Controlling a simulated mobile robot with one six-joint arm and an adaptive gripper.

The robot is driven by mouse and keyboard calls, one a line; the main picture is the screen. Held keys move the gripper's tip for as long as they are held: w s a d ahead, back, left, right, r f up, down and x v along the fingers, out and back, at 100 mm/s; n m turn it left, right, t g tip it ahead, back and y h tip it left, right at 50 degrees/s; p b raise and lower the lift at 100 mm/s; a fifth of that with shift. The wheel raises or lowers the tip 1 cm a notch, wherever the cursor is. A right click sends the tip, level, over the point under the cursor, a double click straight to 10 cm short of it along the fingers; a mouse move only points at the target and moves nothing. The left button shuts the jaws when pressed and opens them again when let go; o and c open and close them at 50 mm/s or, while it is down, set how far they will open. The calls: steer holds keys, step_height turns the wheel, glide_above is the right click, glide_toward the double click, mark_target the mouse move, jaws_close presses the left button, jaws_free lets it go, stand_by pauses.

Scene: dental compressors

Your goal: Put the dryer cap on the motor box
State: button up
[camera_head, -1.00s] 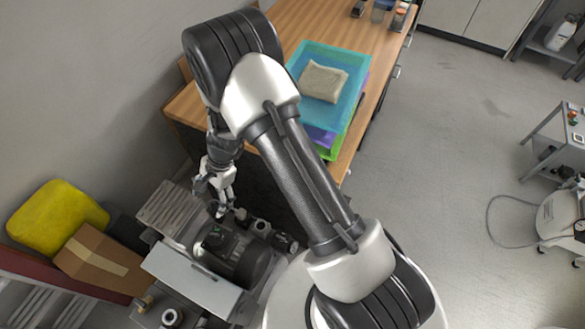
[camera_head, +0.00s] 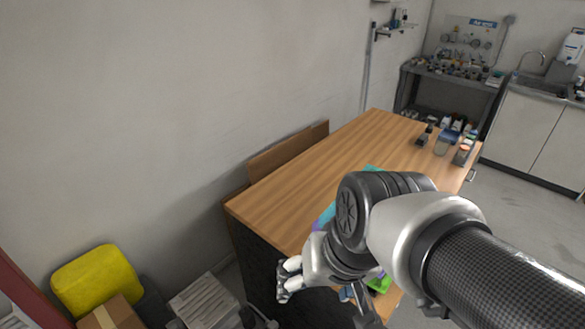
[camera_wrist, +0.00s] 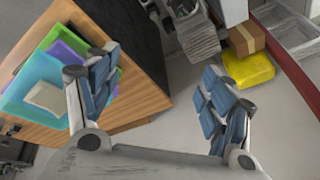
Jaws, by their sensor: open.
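My gripper (camera_wrist: 162,65) is open in the wrist view, its two padded fingers wide apart with nothing between them. In the head view my gripper (camera_head: 289,280) is in the lower middle, beside the near end of the wooden table and partly hidden by my own arm. I cannot pick out the dryer cap or the motor box in either current view. A ribbed grey unit (camera_head: 205,302) shows at the bottom edge of the head view. It also shows at the top of the wrist view (camera_wrist: 200,40), beyond the fingers, with other grey machinery cut off by the frame.
The wooden table (camera_head: 325,175) has a bare top toward the wall. A teal tray (camera_wrist: 38,72) with a beige cloth (camera_wrist: 48,98) lies on it. Small containers (camera_head: 448,140) stand at its far end. A yellow bag (camera_head: 97,280) and cardboard box (camera_head: 112,313) lie by the wall.

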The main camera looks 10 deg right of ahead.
steer(key=s+d+r+n+t+h, duration=0.1)
steer(key=s+d, duration=0.2)
steer(key=s, duration=0.2)
steer(key=shift+s+d+r, duration=0.15)
steer(key=shift+s+d, duration=0.1)
steer(key=shift+d, duration=0.1)
